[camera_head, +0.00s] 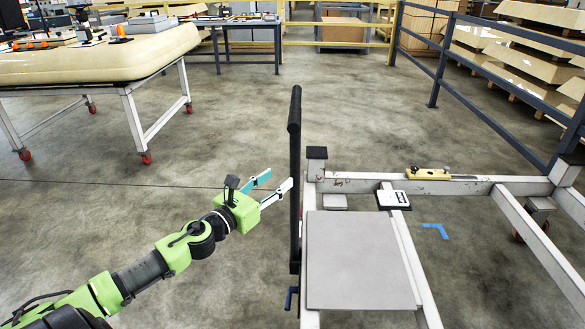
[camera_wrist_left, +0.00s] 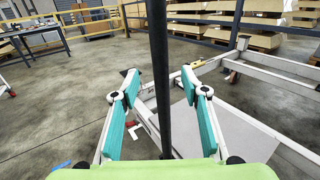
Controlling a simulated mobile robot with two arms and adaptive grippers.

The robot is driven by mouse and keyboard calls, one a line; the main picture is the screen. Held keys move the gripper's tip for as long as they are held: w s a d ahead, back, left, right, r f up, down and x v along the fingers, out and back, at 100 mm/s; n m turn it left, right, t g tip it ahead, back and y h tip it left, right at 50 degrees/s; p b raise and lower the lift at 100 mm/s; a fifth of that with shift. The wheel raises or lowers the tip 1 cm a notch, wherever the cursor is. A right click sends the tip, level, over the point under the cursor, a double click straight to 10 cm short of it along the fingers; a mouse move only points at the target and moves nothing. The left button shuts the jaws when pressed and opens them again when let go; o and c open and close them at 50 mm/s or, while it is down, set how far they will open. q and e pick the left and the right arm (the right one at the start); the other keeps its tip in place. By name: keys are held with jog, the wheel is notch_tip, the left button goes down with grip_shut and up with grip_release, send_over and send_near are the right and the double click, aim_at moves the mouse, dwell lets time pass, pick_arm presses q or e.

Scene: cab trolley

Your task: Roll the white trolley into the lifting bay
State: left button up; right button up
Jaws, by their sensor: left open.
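The white trolley (camera_head: 408,249) is a low, open white frame at the right of the head view. A black upright handle bar (camera_head: 295,200) rises at its left side and also shows in the left wrist view (camera_wrist_left: 158,60). My left gripper (camera_head: 280,180) is open, its teal-and-white fingers pointing at the bar from the left. In the wrist view the bar appears between the spread fingers (camera_wrist_left: 159,80); I cannot tell whether they touch it. My right gripper is out of view. I cannot tell which area is the lifting bay.
A grey plate (camera_head: 355,262), a white box (camera_head: 392,200) and a yellow tool (camera_head: 428,173) lie on the trolley. Blue tape (camera_head: 436,230) marks the floor. A dark blue railing (camera_head: 482,112) runs at right. A cream panel (camera_head: 90,62) on a wheeled stand is at left.

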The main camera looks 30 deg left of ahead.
aim_at(292, 168)
pick_arm(q)
jog(key=shift+w+d, duration=0.2)
jog(key=shift+w, duration=4.6)
